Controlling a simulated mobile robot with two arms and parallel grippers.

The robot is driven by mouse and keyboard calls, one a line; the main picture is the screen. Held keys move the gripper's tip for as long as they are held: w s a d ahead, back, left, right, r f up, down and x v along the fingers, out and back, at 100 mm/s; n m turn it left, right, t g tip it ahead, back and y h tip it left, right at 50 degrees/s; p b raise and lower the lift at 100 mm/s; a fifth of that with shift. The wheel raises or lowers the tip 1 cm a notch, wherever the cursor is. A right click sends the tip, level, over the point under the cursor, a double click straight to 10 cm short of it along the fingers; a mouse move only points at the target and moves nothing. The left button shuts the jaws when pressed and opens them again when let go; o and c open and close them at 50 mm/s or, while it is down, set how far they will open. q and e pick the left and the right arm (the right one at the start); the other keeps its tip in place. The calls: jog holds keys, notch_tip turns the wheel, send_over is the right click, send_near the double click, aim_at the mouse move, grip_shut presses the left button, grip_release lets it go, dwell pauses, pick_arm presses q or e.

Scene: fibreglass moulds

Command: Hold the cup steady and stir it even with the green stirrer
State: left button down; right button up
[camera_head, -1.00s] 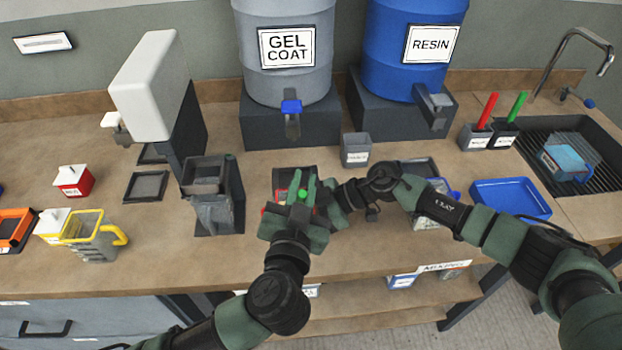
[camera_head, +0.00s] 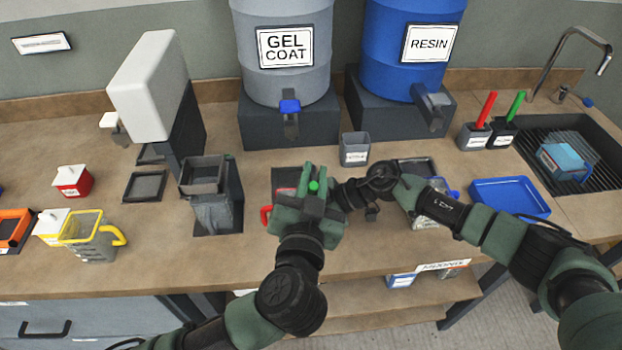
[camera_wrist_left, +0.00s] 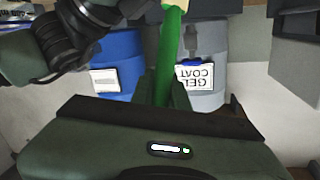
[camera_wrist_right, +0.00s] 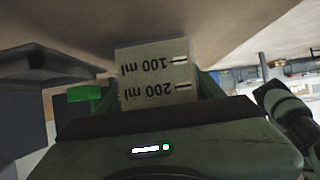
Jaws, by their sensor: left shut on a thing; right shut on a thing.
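In the head view my left gripper (camera_head: 312,203) is shut on the green stirrer (camera_head: 314,185), above the cup's spot. The left wrist view shows the green stirrer (camera_wrist_left: 167,55) between the fingers, its far end meeting something pale at the top edge. My right gripper (camera_head: 345,195) is shut on the cup. The right wrist view shows the pale cup (camera_wrist_right: 155,75), with 100 ml and 200 ml marks upside down, between the fingers. The grippers mostly hide the cup in the head view, except perhaps a red part (camera_head: 266,215). The mixture inside cannot be seen.
Behind stand the gel coat drum (camera_head: 285,80) and resin drum (camera_head: 410,60). A small grey holder (camera_head: 355,150) is behind the grippers. A blue tray (camera_head: 510,198) and sink lie right.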

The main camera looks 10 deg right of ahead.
pick_arm(q)
notch_tip(320, 180, up, 6)
jog(key=s+d, duration=0.1)
jog(key=s, duration=0.1)
jog(key=shift+s, duration=0.15)
dwell(0.9)
jog(key=shift+r, duration=2.45)
pick_arm(e)
jog(key=o, duration=1)
jog(key=shift+o, duration=0.2)
jog(key=v, duration=0.7)
jog(key=shift+d+r, duration=0.15)
jog(key=shift+d, duration=0.1)
